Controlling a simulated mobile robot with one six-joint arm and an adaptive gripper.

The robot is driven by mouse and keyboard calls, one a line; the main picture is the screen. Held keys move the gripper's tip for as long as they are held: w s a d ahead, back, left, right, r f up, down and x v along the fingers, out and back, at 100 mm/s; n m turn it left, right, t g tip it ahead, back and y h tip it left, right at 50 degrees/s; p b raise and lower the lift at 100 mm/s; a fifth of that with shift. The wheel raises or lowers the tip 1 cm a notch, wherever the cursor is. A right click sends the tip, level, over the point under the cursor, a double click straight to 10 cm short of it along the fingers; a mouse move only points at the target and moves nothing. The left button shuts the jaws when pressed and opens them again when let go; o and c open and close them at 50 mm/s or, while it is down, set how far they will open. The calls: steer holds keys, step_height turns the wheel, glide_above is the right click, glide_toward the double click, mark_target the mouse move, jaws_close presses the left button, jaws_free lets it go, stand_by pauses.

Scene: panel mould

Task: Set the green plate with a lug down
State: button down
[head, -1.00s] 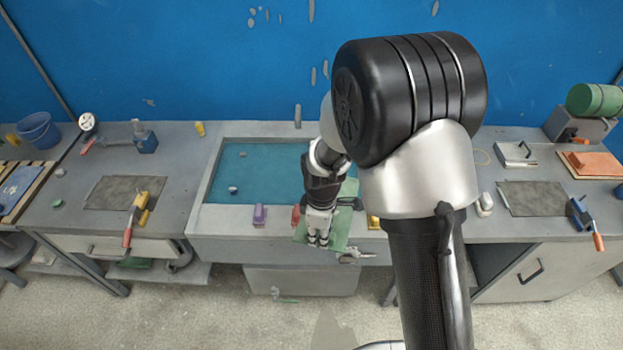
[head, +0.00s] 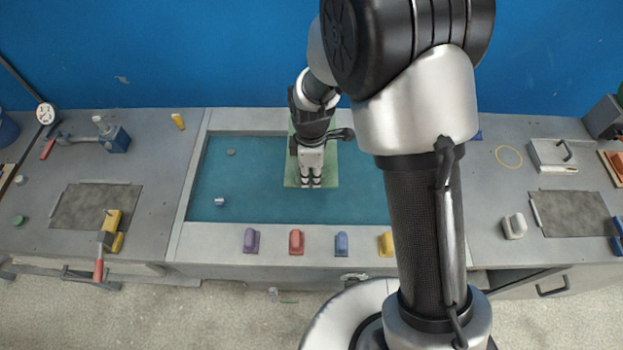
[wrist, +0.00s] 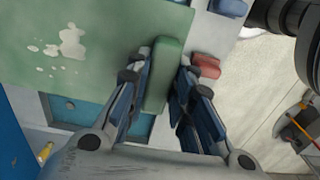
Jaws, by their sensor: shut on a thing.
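The green plate (head: 328,172) is a flat, pale green rectangle over the teal floor of the panel mould (head: 258,185), around the middle and towards the back. In the wrist view the plate (wrist: 45,60) fills the upper left, with white specks on its face. Its raised green lug (wrist: 166,72) stands between my fingers. My gripper (head: 311,183) points down at the plate and is shut on the lug; it also shows in the wrist view (wrist: 164,80). I cannot tell whether the plate's underside touches the mould floor.
Purple (head: 251,240), red (head: 296,241), blue (head: 341,243) and yellow (head: 386,243) blocks line the mould's front rim (head: 318,234). A small metal piece (head: 219,201) and a dark disc (head: 231,152) lie on the mould floor at left. The floor around the plate looks clear.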

steer(key=b, duration=0.6)
glide_above(311, 221)
step_height(311, 221, down, 7)
step_height(311, 221, down, 20)
steer(key=b, duration=0.4)
steer(key=shift+r, duration=0.2)
steer(key=shift+f+b, duration=0.15)
steer(key=shift+b, duration=0.2)
steer(key=c, duration=1.4)
jaws_free()
step_height(311, 221, up, 12)
steer(key=p, duration=0.3)
steer(key=shift+s+r, duration=0.1)
steer(key=shift+r, duration=0.1)
